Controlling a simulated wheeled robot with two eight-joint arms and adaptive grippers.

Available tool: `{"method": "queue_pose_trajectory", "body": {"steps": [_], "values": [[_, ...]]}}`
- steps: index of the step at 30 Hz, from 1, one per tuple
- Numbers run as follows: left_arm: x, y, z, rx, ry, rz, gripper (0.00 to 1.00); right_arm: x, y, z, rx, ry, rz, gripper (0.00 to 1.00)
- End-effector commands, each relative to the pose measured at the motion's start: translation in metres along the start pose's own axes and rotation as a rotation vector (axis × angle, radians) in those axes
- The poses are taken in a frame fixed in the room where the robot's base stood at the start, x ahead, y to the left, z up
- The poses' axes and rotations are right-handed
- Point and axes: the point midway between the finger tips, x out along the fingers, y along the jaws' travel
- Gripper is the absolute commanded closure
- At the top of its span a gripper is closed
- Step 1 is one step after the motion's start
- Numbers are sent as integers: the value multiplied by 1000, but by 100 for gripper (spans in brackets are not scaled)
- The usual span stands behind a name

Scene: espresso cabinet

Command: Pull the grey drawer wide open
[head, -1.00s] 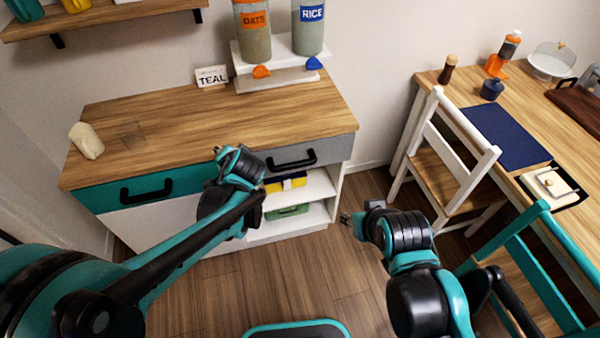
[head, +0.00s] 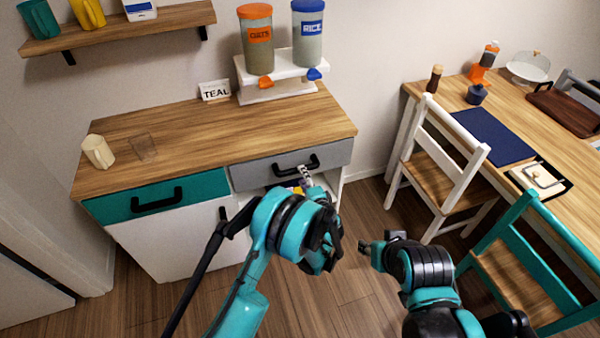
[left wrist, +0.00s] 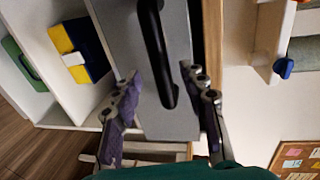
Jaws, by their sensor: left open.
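The grey drawer (head: 250,177) is at the right of the cabinet's upper row. Its front looks flush with the cabinet, so it looks shut. Its black bar handle (head: 295,164) also shows in the left wrist view (left wrist: 155,50). My left gripper (head: 306,178) is just in front of the handle's right part. In the left wrist view its two fingers (left wrist: 163,105) are spread apart, one on each side of the handle's end, with nothing gripped. My right gripper (head: 370,252) hangs over the floor right of the cabinet; its fingers are too small to read.
A teal drawer (head: 190,191) with a black handle is left of the grey one. Below are open shelves with a blue and yellow box (left wrist: 82,50). A white chair (head: 447,160) stands right.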

Motion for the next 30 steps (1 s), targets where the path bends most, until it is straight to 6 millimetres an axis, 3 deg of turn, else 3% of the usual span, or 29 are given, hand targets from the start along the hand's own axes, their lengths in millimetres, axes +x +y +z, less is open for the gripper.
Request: {"method": "queue_pose_trajectory", "body": {"steps": [3, 9, 20, 25, 30], "values": [[22, 3, 1, -2, -3, 1, 57, 8, 0, 6, 0, 0, 0, 60], [48, 2, 0, -1, -1, 1, 57, 14, 0, 10, 0, 0, 0, 60], [54, 0, 0, -1, 0, 1, 57, 14, 0, 10, 0, 0, 0, 60], [54, 0, 0, -1, 0, 1, 100, 14, 0, 10, 0, 0, 0, 60], [54, 0, 0, -2, 0, 1, 100, 14, 0, 10, 0, 0, 0, 60]]}}
